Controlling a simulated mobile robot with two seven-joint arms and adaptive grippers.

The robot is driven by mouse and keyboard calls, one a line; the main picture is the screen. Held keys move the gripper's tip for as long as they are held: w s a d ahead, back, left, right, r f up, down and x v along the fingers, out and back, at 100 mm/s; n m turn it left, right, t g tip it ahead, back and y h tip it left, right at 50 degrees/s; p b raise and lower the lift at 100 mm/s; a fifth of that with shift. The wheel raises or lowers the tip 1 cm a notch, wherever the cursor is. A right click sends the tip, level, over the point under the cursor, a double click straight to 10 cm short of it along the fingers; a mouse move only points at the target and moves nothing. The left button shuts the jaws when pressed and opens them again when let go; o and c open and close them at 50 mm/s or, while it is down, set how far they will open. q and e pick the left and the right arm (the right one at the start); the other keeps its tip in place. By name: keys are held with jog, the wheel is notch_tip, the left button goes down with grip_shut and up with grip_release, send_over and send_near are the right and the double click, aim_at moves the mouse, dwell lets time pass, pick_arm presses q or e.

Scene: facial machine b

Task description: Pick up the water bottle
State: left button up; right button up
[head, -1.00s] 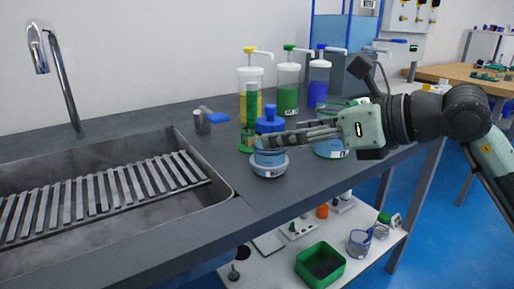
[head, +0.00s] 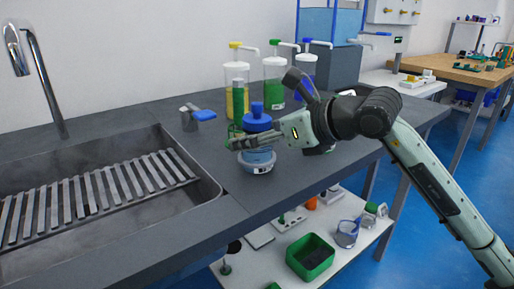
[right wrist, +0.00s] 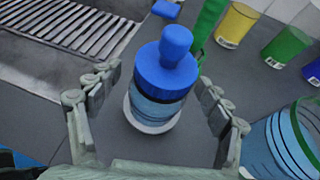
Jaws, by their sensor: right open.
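The water bottle (head: 259,152) is a clear bluish bottle with a blue cap, standing upright on the grey counter to the right of the sink. It also shows in the right wrist view (right wrist: 160,95), with a white band round its base. My right gripper (head: 236,142) reaches across from the right and partly hides the bottle in the head view. In the right wrist view the right gripper (right wrist: 158,98) is open, with one finger on each side of the bottle and gaps showing between. My left gripper is not in view.
Dispensers with yellow (head: 236,90), green (head: 275,85) and blue pumps stand behind the bottle. A large clear blue container (right wrist: 285,140) is close to the right finger. The sink (head: 100,190) lies left. A lower shelf holds a green bin (head: 311,257).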

jog(key=c, duration=1.4)
jog(key=shift+r, duration=0.2)
